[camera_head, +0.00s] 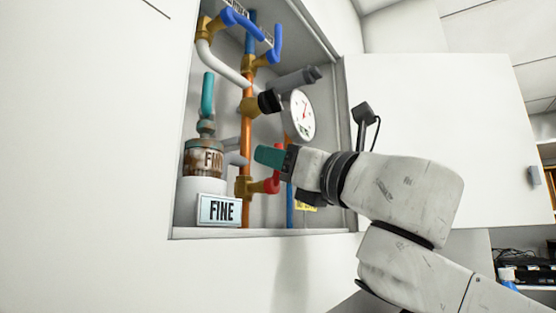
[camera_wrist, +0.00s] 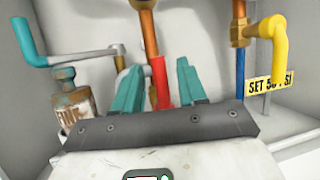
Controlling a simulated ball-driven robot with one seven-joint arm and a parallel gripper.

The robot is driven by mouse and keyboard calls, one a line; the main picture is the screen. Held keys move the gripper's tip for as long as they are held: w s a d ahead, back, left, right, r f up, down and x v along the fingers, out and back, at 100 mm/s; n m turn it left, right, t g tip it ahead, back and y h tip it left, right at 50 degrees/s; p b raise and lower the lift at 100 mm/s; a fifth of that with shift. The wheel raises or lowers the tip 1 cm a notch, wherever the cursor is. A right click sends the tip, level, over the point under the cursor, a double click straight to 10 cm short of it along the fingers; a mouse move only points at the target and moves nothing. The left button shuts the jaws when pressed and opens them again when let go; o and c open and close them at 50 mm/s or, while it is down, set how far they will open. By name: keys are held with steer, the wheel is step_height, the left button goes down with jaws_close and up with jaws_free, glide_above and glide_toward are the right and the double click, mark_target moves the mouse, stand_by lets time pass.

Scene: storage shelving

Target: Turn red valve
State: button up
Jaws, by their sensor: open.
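The red valve handle (camera_head: 272,183) is on a brass fitting (camera_head: 246,187) low on the orange copper pipe (camera_head: 247,130) in the wall recess. In the wrist view the red handle (camera_wrist: 160,82) shows between the two teal fingers of my gripper (camera_wrist: 158,66). The fingers are open, with a gap on each side of the handle. I cannot tell whether the handle lies within finger depth or beyond the tips.
A gauge (camera_head: 301,115) is above my gripper, with blue handles (camera_head: 242,20) higher up. A yellow handle (camera_wrist: 279,45) is at right in the wrist view. The recess's lower edge (camera_head: 260,233) bounds the space.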

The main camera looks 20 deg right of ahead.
steer(key=b+v, duration=0.2)
steer(key=v, duration=0.8)
steer(key=shift+s+d, duration=0.1)
steer(key=shift+s, duration=0.05)
